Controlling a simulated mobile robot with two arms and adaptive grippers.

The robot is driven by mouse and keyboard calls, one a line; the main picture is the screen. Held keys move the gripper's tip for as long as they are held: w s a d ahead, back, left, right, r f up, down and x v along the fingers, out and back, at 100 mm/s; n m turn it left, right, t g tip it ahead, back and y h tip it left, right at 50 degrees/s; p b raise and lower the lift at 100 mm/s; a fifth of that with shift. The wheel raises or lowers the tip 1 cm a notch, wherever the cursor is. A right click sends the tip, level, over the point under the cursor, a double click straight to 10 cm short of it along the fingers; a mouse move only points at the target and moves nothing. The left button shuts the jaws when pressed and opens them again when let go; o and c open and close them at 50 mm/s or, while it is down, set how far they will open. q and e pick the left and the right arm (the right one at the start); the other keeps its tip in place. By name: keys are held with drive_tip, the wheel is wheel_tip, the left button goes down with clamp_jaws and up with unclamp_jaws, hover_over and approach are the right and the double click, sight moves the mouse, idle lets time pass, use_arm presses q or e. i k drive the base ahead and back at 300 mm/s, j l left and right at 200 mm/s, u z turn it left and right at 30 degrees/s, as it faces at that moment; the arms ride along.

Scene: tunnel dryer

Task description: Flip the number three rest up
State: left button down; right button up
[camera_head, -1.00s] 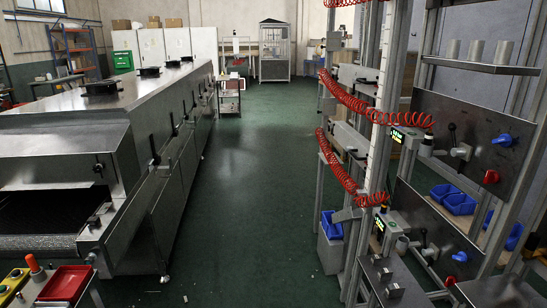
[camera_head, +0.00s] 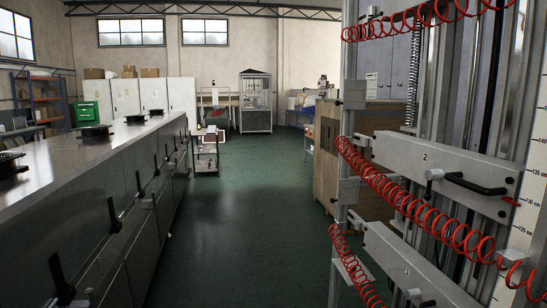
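The rig (camera_head: 485,80) with metal uprights stands at the right in the head view. A grey plate marked 2 (camera_head: 410,152) with a black handle (camera_head: 475,184) is on it. Below is another grey plate (camera_head: 420,268); its mark looks like a 1. I cannot make out a rest marked three; the rig's top is cut off by the picture edge. Neither of my grippers is in view.
Red coiled hoses (camera_head: 400,200) hang across the rig. A long steel dryer (camera_head: 100,200) with black handles runs along the left. The green floor (camera_head: 235,215) between them is clear. A small cart (camera_head: 206,150) stands further back by the dryer.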

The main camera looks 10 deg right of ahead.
sight(354, 91)
drive_tip(key=i+u, duration=0.15)
drive_tip(key=i, duration=1)
drive_tip(key=i+l+u, duration=0.15)
drive_tip(key=i, duration=1)
drive_tip(key=i+l+u, duration=0.1)
drive_tip(key=i+u, duration=0.3)
drive_tip(key=i, duration=0.65)
drive_tip(key=z, duration=4.15)
